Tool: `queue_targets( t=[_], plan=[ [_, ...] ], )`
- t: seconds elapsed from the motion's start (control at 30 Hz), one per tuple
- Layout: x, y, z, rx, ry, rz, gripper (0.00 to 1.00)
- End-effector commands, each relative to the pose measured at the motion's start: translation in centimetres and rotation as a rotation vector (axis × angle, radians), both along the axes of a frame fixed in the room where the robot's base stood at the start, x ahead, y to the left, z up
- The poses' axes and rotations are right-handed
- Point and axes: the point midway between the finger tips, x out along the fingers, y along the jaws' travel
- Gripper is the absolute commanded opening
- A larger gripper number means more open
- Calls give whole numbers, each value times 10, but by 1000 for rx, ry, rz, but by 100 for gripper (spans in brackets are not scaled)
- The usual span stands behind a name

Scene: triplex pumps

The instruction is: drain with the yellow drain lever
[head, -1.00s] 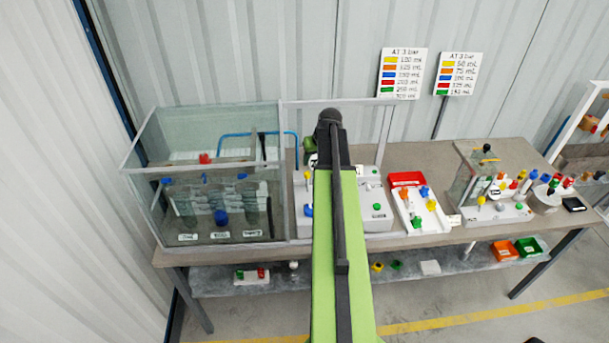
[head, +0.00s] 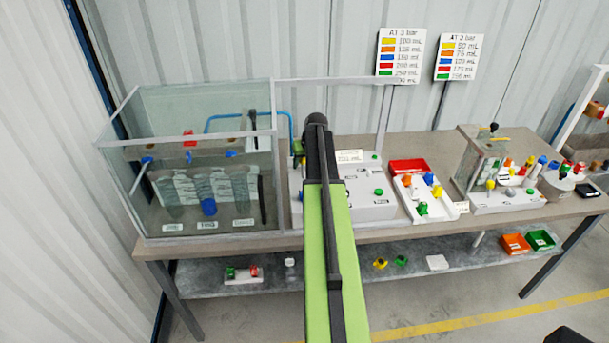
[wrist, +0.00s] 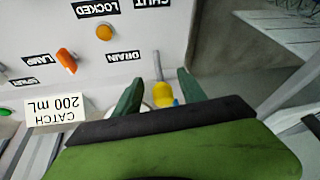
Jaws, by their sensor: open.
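The yellow drain lever (wrist: 163,93) shows in the wrist view as a yellow knob with a grey stem, beside the "DRAIN" label (wrist: 123,57) on the white panel. My gripper (wrist: 159,78) is open, with its green fingers on either side of the knob. I cannot tell whether either finger touches it. The dark palm edge hides part of the space around the knob. In the head view my arm covers the lever and part of the pump panel (head: 370,208).
An orange round knob (wrist: 104,32) and an orange lever (wrist: 66,61) sit on the same panel, near a "CATCH 200 mL" card (wrist: 57,112). A glass tank (head: 190,105) stands left of my arm. A white tray (head: 449,212) with coloured parts stands right.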

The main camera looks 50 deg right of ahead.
Motion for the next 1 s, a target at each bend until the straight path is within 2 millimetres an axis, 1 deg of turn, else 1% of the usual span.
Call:
queue_targets(
  t=[0.03, 0.3, 0.33, 0.7, 1.0],
  plan=[
    [3, -1, -9, 0, 0, 0, 49],
    [3, -2, -8, 0, 0, -1, 49],
    [3, -2, -8, 0, 0, -1, 47],
    [3, -2, -8, 0, 0, -1, 0],
    [2, -2, -8, 0, 0, -2, 0]
  ],
)
